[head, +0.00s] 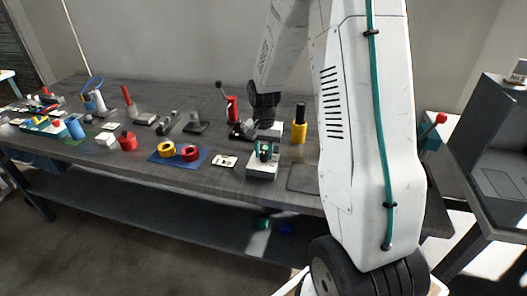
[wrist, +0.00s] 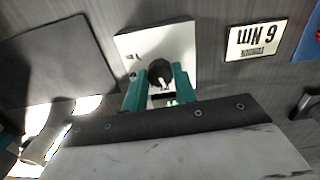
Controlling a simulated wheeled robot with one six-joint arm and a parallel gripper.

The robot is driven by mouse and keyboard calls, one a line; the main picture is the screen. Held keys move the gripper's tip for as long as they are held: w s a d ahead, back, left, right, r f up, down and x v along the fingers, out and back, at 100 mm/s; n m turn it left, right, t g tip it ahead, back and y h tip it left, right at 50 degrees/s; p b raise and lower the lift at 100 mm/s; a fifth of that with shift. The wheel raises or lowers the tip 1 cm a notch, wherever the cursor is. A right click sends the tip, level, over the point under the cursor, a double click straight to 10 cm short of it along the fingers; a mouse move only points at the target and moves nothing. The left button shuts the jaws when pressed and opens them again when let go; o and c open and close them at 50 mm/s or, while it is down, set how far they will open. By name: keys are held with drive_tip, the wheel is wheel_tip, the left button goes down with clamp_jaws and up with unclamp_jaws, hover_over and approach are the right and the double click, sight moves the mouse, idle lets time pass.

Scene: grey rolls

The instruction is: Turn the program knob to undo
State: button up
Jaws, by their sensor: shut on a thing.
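The program knob (wrist: 160,72) is a dark round knob with a light pointer mark, on top of a white box (wrist: 183,38) in the wrist view. My gripper (wrist: 161,80) has teal fingers, one on each side of the knob, and is shut on it. The pointer mark aims roughly down in the wrist view. The box (head: 262,174) also shows in the head view near the table's front edge, with my gripper (head: 266,151) over its top. The fingers hide part of the box's face, and I cannot read any marking for undo.
A "6 Nm" card (wrist: 255,38) lies beside the box on the grey table (head: 215,184). A blue mat (head: 203,164) with a yellow roll (head: 167,149) and a red roll (head: 190,153) lies to the left. A yellow-and-black object (head: 299,131) stands behind, close to my arm.

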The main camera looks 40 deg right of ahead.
sight(264, 154)
drive_tip(key=n, duration=0.5)
idle(0.5)
drive_tip(key=o, duration=1)
drive_tip(key=shift+c, duration=0.2)
wheel_tip(264, 154, up, 8)
drive_tip(key=shift+f, duration=0.1)
drive_tip(key=shift+s, duration=0.15)
